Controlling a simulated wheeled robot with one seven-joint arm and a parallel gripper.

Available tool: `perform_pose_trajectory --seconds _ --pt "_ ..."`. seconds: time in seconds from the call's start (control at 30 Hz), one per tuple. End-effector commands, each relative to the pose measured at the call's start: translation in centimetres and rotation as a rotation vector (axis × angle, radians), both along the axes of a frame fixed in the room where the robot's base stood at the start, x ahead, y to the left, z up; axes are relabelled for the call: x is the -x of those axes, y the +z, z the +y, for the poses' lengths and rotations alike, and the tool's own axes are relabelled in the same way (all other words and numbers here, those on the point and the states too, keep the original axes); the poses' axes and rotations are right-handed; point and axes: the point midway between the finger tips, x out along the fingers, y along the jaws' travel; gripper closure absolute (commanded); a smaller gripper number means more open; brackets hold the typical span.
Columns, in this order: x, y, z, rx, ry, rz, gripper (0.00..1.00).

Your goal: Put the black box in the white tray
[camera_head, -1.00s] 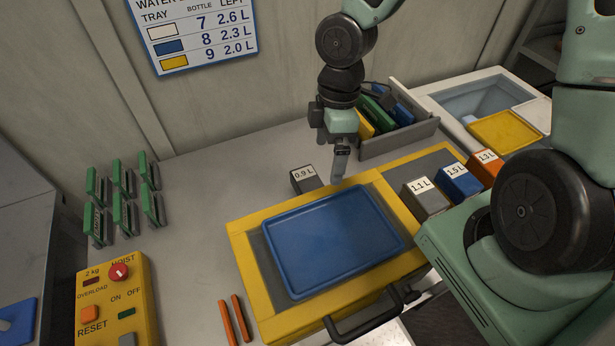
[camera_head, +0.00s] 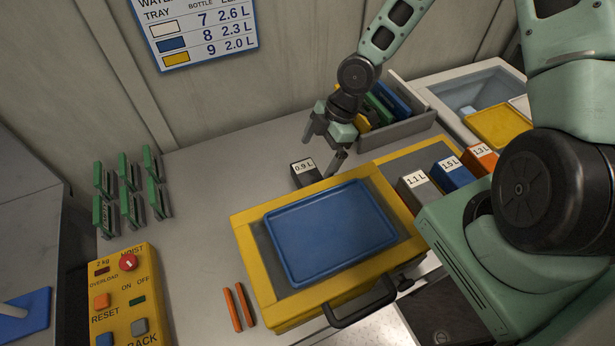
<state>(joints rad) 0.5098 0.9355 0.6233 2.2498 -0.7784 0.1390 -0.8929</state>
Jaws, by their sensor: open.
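A small dark grey to black box labelled 0.9 L (camera_head: 306,179) stands on the bench behind the blue tray. My gripper (camera_head: 323,150) is open and empty, tilted, just above and beside this box; its right finger is close to the box's right side. I cannot tell whether it touches. No white tray shows clearly; a pale flat piece (camera_head: 521,104) at the right edge of the yellow tray is mostly hidden by my arm.
A blue tray (camera_head: 330,232) lies on a yellow-framed stand with a black handle. Grey 1.1 L (camera_head: 416,193), blue 1.5 L (camera_head: 454,176) and orange 1.3 L (camera_head: 480,160) boxes stand right. A yellow tray (camera_head: 497,126) sits by a basin. Bench left of the dark box is clear.

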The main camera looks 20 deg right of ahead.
Motion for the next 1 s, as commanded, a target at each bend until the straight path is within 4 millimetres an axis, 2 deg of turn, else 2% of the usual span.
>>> perform_pose_trajectory --seconds 0.1,0.47,0.73,1.0 --pt "0.1 -1.7 0.8 0.001 0.003 0.002 0.00" --pt "0.0 -4.0 1.7 0.001 0.002 0.002 0.00" --pt "0.0 -7.3 2.8 0.001 0.000 0.003 0.00" --pt "-0.1 -8.1 3.0 0.001 -0.001 -0.001 0.00"
